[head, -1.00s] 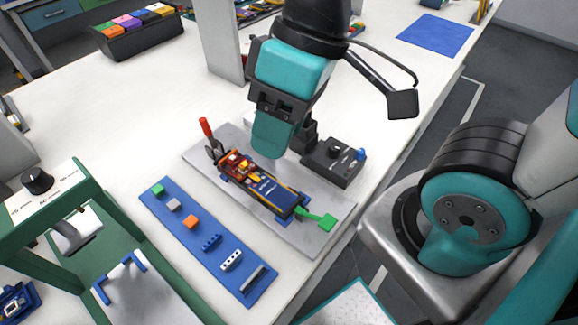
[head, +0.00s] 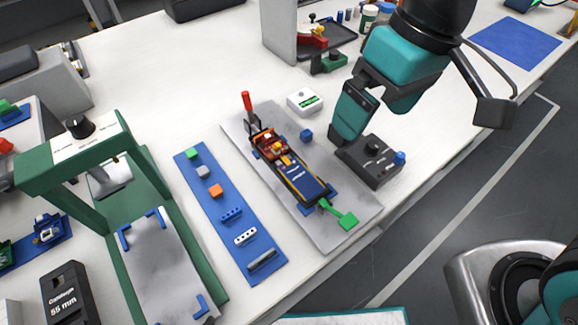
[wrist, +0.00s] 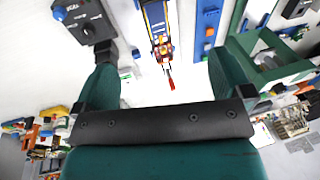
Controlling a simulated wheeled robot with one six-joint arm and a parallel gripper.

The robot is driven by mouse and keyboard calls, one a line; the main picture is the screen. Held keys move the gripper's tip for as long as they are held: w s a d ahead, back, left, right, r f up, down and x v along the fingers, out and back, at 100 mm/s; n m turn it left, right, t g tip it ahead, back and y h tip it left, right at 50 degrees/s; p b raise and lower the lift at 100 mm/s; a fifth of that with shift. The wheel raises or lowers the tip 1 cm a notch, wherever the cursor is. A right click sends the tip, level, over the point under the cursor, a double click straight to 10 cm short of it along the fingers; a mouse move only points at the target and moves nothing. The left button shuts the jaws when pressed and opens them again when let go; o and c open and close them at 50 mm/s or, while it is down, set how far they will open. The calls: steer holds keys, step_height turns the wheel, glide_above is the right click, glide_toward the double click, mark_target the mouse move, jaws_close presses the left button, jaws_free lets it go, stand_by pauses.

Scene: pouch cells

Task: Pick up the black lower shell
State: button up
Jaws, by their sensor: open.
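A narrow dark shell (head: 283,182) lies in the fixture on the grey plate (head: 335,235), with orange-yellow edges, a red and yellow circuit part and a dark blue cell inside. It looks like the black lower shell, though its contents hide most of it. A red-handled clamp (head: 247,103) stands at its far end and a green tab (head: 347,220) at its near end. My gripper (head: 350,132) hangs right of the shell, apart from it. In the wrist view the shell (wrist: 148,14) shows beyond my open, empty gripper (wrist: 163,75).
A black control box (head: 370,160) with a blue knob stands under my gripper. A blue strip (head: 235,215) with small parts lies left of the plate, beside a green press frame (head: 150,215). A small white box (head: 304,101) stands behind. The table between is clear.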

steer(key=w+a+f+h, duration=0.2)
steer(key=w+a+f, duration=0.35)
steer(key=a, duration=0.25)
glide_above(305, 183)
steer(key=shift+h, duration=0.3)
steer(key=f, duration=1.2)
steer(key=shift+w+a+f, duration=0.15)
steer(key=shift+a+f, duration=0.25)
steer(key=f, duration=0.2)
steer(key=d+f, duration=0.1)
steer(key=f, duration=0.1)
steer(key=shift+s+f+p, duration=0.2)
steer(key=shift+f+p, duration=0.1)
steer(key=shift+p, duration=0.05)
steer(key=shift+f, duration=0.45)
steer(key=c, duration=1)
